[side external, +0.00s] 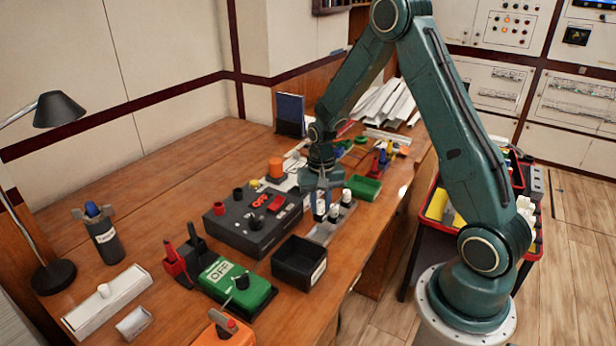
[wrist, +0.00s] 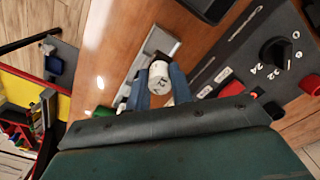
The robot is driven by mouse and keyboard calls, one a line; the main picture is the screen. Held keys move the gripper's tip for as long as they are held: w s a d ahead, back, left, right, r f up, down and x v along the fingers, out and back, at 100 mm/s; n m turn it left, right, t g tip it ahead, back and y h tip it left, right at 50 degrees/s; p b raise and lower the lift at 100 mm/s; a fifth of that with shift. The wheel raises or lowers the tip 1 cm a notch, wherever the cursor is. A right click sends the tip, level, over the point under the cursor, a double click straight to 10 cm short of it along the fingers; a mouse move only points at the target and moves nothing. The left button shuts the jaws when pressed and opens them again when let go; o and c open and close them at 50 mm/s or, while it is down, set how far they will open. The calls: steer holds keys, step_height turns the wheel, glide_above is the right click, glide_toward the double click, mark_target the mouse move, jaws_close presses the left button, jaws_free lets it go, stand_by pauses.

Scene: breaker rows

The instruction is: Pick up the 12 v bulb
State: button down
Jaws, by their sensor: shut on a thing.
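In the wrist view, a white round bulb (wrist: 159,77) with small dark marks on its end, too blurred to read surely, sits between the two blue-grey fingers of my gripper (wrist: 159,88). The fingers are shut on it. In the side external view my gripper (side external: 321,199) points down over the grey bulb rack (side external: 322,235). White-topped bulbs stand there, one at the front (side external: 331,213) and one at the right (side external: 346,195). The fingers hide part of the held bulb, and I cannot tell whether its base is clear of the rack.
An empty black bin (side external: 299,264) is in front, and a green tray (side external: 363,190) is behind right. A green OFF switch box (side external: 235,285) is nearer the front.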

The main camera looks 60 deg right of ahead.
mark_target(320, 202)
step_height(320, 202, up, 13)
stand_by(0.3)
stand_by(0.6)
